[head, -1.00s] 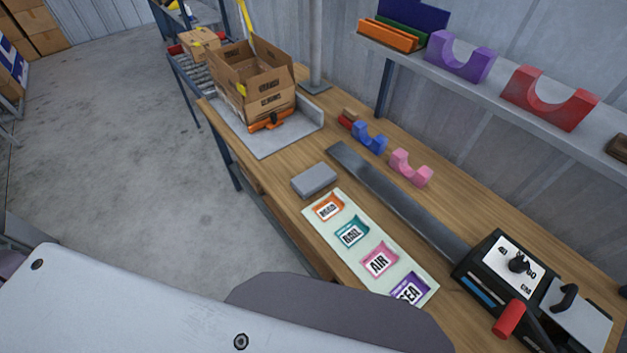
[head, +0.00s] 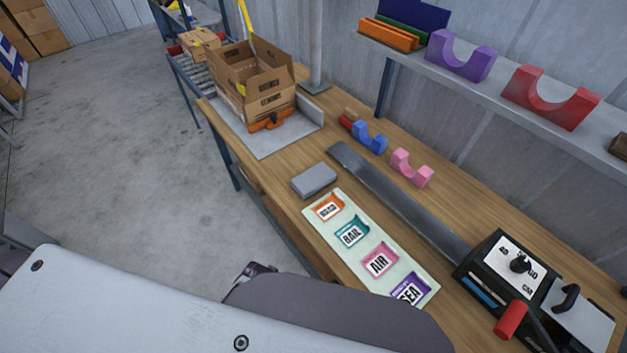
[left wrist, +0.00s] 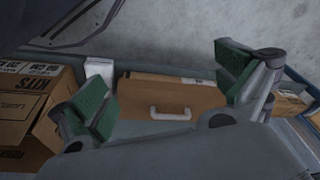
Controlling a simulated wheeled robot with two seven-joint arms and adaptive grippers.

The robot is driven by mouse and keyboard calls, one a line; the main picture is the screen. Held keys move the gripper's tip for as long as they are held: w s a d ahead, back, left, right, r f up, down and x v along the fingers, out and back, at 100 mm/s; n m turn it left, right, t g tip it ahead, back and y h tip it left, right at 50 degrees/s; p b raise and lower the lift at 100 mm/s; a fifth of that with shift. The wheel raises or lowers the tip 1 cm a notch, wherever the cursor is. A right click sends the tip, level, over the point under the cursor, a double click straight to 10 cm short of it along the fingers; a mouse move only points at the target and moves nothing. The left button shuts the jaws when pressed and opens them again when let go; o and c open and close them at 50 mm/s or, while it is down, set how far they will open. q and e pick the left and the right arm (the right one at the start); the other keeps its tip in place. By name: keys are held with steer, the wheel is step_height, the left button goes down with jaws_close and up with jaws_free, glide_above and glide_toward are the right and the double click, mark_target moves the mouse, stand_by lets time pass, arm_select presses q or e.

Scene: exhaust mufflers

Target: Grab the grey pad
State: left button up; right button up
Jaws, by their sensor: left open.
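The grey pad (head: 314,180) is a flat block lying on the wooden bench near its front edge, just beyond the label strip. In the head view, only a small dark part of my left gripper (head: 250,274) shows past my arm, below the bench's front edge and apart from the pad. In the left wrist view, my left gripper (left wrist: 165,85) has its two green-padded fingers wide apart with nothing between them. I cannot make out the pad in that view. My right gripper is not in view.
A label strip (head: 345,262) lies beside the pad. A long dark metal bar (head: 395,195) and a black device with a red handle (head: 510,318) lie right. An open cardboard box (head: 262,108) stands farther back. The wrist view shows a brown drawer (left wrist: 135,98) with a handle.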

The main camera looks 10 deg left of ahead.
mark_target(316, 176)
arm_select(q)
steer(key=w+d+r+t, duration=0.1)
steer(key=w+r, duration=0.2)
steer(key=r, duration=0.9)
steer(key=w+d+r+t, duration=0.1)
steer(key=w+r, duration=0.1)
steer(key=r, duration=1)
steer(key=w+d+r+m+h, duration=0.1)
steer(key=w+d+m+h, duration=0.1)
steer(key=w, duration=0.1)
steer(key=w+d+r+m+t+h, duration=0.1)
steer(key=w+d+h, duration=0.1)
steer(key=w+d+r+m+t+h, duration=0.1)
steer(key=w+d+r+m, duration=0.1)
steer(key=w+d, duration=0.1)
steer(key=shift+w+m+h+b, duration=0.3)
steer(key=shift+w+h, duration=0.05)
steer(key=shift+h, duration=0.05)
steer(key=w, duration=0.1)
steer(key=w+h, duration=0.1)
steer(key=shift+w+a+f+m+t, duration=0.1)
steer(key=shift+w+a+m+t, duration=0.2)
steer(key=shift+w+a, duration=0.05)
steer(key=w+a+r+t, duration=0.1)
steer(key=w+a+t, duration=0.1)
steer(key=w+a, duration=0.6)
steer(key=shift+w+a+r+n+t+h, duration=0.3)
steer(key=shift+a+n, duration=0.1)
steer(key=shift+a, duration=0.1)
